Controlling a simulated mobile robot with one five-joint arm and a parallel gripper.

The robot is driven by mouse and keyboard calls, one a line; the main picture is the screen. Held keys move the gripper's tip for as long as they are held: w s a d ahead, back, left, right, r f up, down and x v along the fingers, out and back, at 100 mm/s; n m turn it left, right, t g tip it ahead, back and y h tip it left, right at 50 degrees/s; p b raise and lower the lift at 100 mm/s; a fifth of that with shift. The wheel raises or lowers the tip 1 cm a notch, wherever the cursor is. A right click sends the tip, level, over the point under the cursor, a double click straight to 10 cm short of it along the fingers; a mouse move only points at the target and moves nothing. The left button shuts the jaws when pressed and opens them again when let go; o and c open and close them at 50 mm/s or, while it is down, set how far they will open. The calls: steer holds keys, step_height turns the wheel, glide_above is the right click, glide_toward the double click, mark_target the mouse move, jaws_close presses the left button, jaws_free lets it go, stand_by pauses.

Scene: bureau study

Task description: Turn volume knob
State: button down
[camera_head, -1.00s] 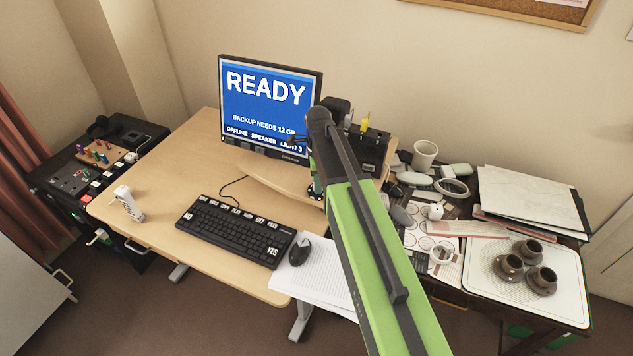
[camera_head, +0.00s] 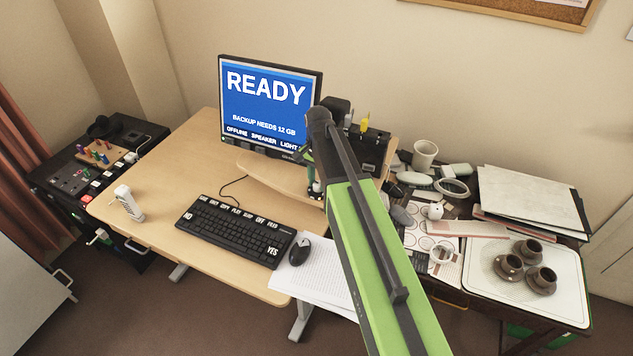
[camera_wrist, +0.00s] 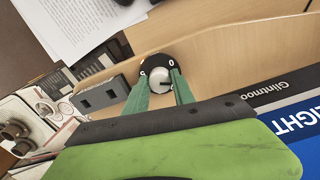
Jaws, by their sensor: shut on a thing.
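The volume knob (camera_wrist: 159,79) is a pale round cap on a black dial with white marks, a "0" among them, seen in the wrist view. It sits by the edge of the wooden monitor shelf (camera_wrist: 215,50). My gripper (camera_wrist: 162,84) has its two green fingers on either side of the knob, shut on it. In the head view, my gripper (camera_head: 312,172) is beside the lower right of the monitor (camera_head: 268,105), mostly behind my arm, and the knob is hidden there. The monitor reads "READY", with "OFFLINE SPEAKER LIGHT" along its bottom.
The keyboard (camera_head: 235,230), mouse (camera_head: 299,252) and papers (camera_head: 320,282) lie in front. A cluttered side table with a cup tray (camera_head: 480,285) is at right. The desk's left part is mostly clear.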

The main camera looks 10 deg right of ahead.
steer(key=n, duration=0.5)
steer(key=shift+w+d+n, duration=0.1)
steer(key=shift+w+n, duration=0.05)
steer(key=shift+n, duration=0.15)
steer(key=n, duration=0.5)
stand_by(0.4)
steer(key=c, duration=1.1)
jaws_free()
steer(key=shift+o, duration=0.2)
